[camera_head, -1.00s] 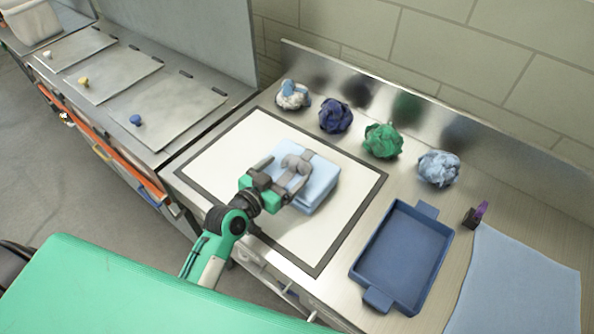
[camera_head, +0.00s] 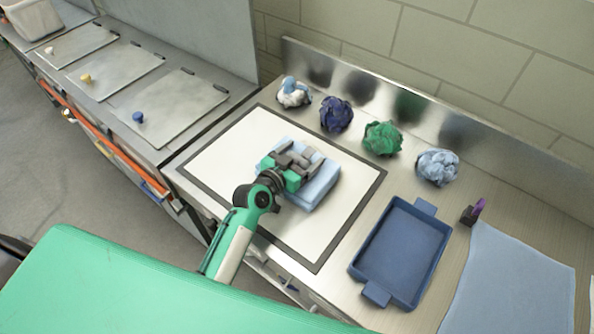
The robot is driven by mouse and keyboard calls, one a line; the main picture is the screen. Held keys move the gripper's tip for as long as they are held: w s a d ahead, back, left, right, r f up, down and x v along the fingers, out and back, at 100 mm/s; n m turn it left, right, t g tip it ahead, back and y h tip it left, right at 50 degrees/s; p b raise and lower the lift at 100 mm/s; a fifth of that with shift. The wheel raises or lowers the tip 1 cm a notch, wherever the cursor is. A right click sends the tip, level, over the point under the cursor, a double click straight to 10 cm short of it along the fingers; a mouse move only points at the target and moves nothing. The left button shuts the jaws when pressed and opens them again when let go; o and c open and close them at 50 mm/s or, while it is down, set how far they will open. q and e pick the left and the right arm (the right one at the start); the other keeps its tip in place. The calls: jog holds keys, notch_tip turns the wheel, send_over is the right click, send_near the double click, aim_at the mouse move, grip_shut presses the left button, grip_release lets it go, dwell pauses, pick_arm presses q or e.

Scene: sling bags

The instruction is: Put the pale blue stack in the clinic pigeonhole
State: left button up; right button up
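The pale blue stack (camera_head: 318,190) lies on the white, dark-bordered mat (camera_head: 225,152), right of the mat's middle. It is a folded block with a grey band and knot on top, now mostly hidden by my gripper. My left gripper (camera_head: 293,158) is over the top of the stack, its grey fingers drawn in close around the knot. It appears shut on it. The stack still looks to rest on the mat. My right gripper is not in view. I cannot make out a clinic label or pigeonhole.
Crumpled bundles stand along the back: white-blue (camera_head: 293,93), navy (camera_head: 336,114), green (camera_head: 382,138) and pale blue (camera_head: 437,167). A blue tray (camera_head: 400,255) and a blue cloth (camera_head: 510,290) lie to the right. Metal lids with white, yellow and blue knobs (camera_head: 138,117) are at left.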

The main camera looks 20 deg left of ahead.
pick_arm(q)
jog(key=c, duration=1.4)
jog(key=shift+r, duration=0.1)
grip_shut()
